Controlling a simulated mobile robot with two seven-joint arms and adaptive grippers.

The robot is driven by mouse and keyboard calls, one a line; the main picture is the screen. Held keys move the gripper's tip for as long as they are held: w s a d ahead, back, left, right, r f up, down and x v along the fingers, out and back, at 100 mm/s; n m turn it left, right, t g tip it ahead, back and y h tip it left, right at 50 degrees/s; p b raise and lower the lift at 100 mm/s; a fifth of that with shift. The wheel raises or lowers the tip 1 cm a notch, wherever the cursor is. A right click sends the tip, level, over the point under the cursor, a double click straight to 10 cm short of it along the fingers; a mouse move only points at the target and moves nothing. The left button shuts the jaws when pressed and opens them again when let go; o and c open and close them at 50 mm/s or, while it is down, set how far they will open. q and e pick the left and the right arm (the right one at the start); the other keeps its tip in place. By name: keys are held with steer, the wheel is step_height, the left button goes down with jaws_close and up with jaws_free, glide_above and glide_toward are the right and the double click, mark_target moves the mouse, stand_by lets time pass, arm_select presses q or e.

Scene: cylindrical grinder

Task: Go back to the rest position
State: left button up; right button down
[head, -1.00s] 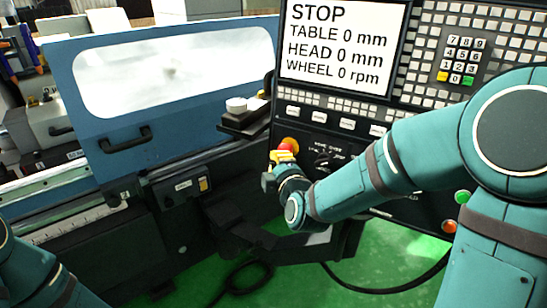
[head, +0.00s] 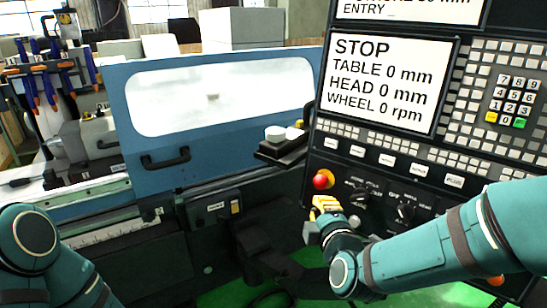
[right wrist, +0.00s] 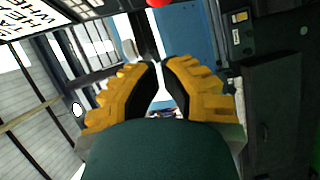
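My right gripper (head: 324,203) has yellow fingers and stands in front of the control panel (head: 345,142), just below the red emergency-stop button (head: 323,180). A gap shows between gripper and button. The red button (right wrist: 159,3) shows at the top edge there, beyond the tips. My left arm's teal links show at the lower left of the head view, but its gripper is out of view.
The grinder's blue door (head: 225,135) with its window and black handle (head: 166,158) is closed. White round pieces (head: 276,133) sit on a dark ledge beside the panel. The screen (head: 388,84) reads STOP with zero values. Green floor (head: 235,293) shows below.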

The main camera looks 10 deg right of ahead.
step_height(320, 180, down, 14)
steer(key=a+m+g+y, duration=0.2)
steer(key=a+m+g, duration=0.1)
steer(key=m+g, duration=0.2)
steer(key=s+a+f+m+g+y, duration=0.1)
steer(key=s+a+f+m+g, duration=0.1)
steer(key=f, duration=0.6)
steer(key=s+a+f+m+g, duration=0.2)
steer(key=s+f+m+g, duration=0.2)
steer(key=s+f+m, duration=0.2)
steer(key=s+a+f+m+g+y+b, duration=0.1)
steer(key=s+a+f+m+g, duration=0.1)
steer(key=s+f+m, duration=0.3)
step_height(320, 180, down, 5)
steer(key=s+g, duration=0.1)
steer(key=s, duration=0.1)
steer(key=shift+s+g+y, duration=0.3)
steer(key=shift+s, duration=0.05)
steer(key=shift+r, duration=0.1)
